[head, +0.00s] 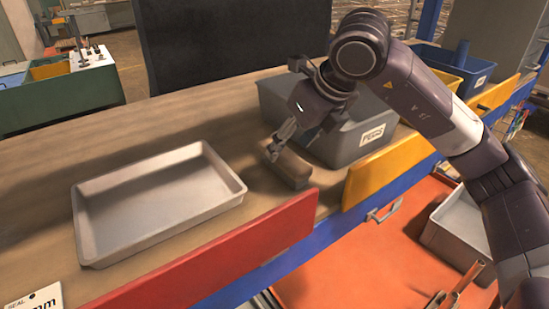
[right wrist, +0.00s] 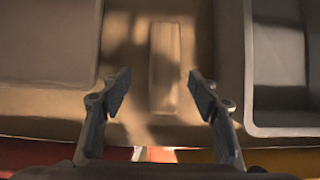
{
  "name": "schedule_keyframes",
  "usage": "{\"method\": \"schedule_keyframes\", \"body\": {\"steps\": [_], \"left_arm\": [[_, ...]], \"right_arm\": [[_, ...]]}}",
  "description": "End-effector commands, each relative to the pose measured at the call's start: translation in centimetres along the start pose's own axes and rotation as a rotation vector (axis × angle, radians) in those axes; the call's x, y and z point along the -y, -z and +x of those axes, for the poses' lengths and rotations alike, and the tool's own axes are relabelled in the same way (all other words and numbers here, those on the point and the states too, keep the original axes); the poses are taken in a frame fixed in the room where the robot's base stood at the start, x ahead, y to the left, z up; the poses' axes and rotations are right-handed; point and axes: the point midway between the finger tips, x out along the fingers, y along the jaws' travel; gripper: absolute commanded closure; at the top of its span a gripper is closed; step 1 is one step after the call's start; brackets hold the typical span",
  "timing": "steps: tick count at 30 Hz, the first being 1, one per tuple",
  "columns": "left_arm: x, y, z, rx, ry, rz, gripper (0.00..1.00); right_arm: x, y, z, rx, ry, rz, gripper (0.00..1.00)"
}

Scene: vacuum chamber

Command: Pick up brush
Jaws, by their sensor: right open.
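The brush (head: 291,170) looks like a brown, wooden block lying on the workbench between the metal tray and the grey bin. In the right wrist view the brush (right wrist: 164,68) lies lengthwise, roughly centred between my fingers and mostly beyond their tips. My right gripper (head: 277,148) is just above and beside the brush in the head view, pointing down. In the right wrist view my right gripper (right wrist: 160,90) has its two fingers wide apart with nothing held between them. Bristles cannot be made out. My left gripper is not in view.
A shallow metal tray (head: 160,241) lies left of the brush, and a grey bin (head: 345,140) stands close on its right. Red (head: 215,268) and yellow (head: 388,172) panels line the bench's front edge. The bench (head: 120,140) is bare behind the tray.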

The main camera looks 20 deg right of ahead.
Motion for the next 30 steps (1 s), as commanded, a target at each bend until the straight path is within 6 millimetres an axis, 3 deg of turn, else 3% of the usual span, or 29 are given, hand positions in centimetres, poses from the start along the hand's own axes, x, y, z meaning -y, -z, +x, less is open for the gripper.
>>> {"method": "schedule_keyframes", "body": {"steps": [5,15,25,30], "left_arm": [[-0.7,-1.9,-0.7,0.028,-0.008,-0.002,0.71],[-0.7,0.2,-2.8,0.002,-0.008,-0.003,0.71],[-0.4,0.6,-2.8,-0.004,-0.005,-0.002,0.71],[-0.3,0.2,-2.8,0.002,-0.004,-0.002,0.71]], "right_arm": [[0.1,0.1,2.0,-0.006,0.003,-0.004,0.45],[0.6,0.5,6.5,-0.005,-0.001,-0.002,0.45],[0.6,0.5,7.4,0.0,-0.001,-0.001,0.45],[0.6,0.5,7.4,-0.001,-0.001,-0.001,0.64]]}}
